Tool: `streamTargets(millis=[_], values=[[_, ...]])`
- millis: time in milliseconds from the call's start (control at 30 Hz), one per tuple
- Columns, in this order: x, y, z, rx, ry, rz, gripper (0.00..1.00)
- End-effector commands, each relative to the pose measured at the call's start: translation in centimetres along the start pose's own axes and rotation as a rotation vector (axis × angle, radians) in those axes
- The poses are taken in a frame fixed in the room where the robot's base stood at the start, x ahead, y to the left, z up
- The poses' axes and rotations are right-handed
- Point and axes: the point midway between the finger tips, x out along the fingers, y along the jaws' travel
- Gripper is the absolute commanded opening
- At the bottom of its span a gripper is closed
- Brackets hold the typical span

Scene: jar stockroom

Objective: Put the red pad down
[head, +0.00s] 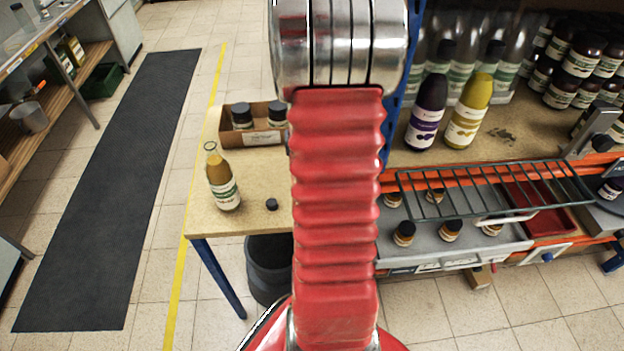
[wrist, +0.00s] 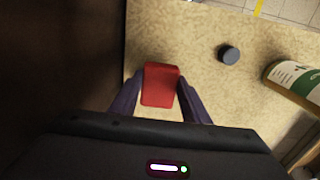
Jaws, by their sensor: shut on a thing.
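The red pad (wrist: 161,84) is a small block with rounded corners. It sits between the two dark fingers of my gripper (wrist: 157,92) in the wrist view. My gripper is shut on it. Below it is the speckled tan tabletop (wrist: 210,82); I cannot tell whether the pad touches the surface or hangs above it. In the head view the same small table (head: 225,221) shows at the middle left. My own arm hides my gripper and the pad there.
In the head view an amber bottle (head: 222,180) and a cardboard box (head: 262,139) with dark jars stand on the table. An orange-edged shelf (head: 575,138) is at right.

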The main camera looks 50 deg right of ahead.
Motion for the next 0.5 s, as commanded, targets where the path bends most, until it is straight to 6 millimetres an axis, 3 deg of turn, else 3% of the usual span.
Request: streamTargets(millis=[200,500], values=[[2.6,0.0,0.1,0.000,-0.004,0.000,0.17],[2.7,0.0,0.0,-0.001,-0.001,0.000,0.17]])
